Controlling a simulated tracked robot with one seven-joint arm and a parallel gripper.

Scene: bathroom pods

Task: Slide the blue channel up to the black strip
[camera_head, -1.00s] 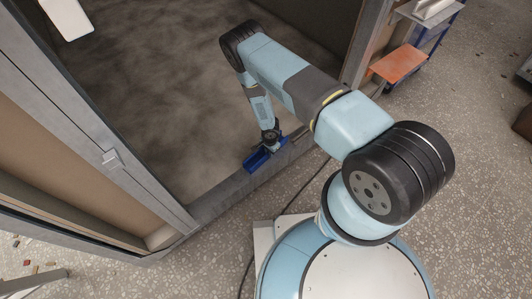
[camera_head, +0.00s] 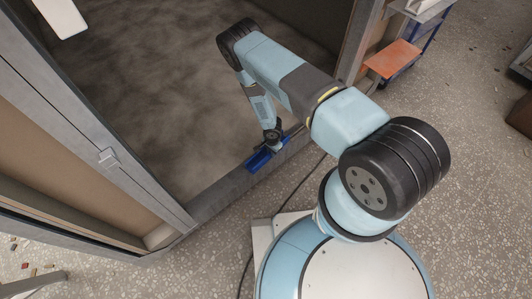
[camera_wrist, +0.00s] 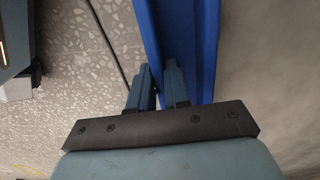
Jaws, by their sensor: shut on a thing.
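The blue channel (camera_head: 258,162) lies along the grey sill at the open front of the pod. In the wrist view the channel (camera_wrist: 205,40) runs from the top edge down to my gripper (camera_wrist: 158,72). My gripper is shut on the channel's left wall, with one finger outside it and one inside. In the head view my gripper (camera_head: 273,147) reaches down to the channel from above, and my wrist hides part of it. I cannot make out the black strip clearly in either view.
The grey sill (camera_head: 225,195) continues left to the pod's door frame (camera_head: 110,160). A dark cable (camera_head: 300,185) lies on the speckled floor in front. A cart with an orange shelf (camera_head: 393,59) stands at the upper right. The pod's floor (camera_head: 180,100) behind the sill is clear.

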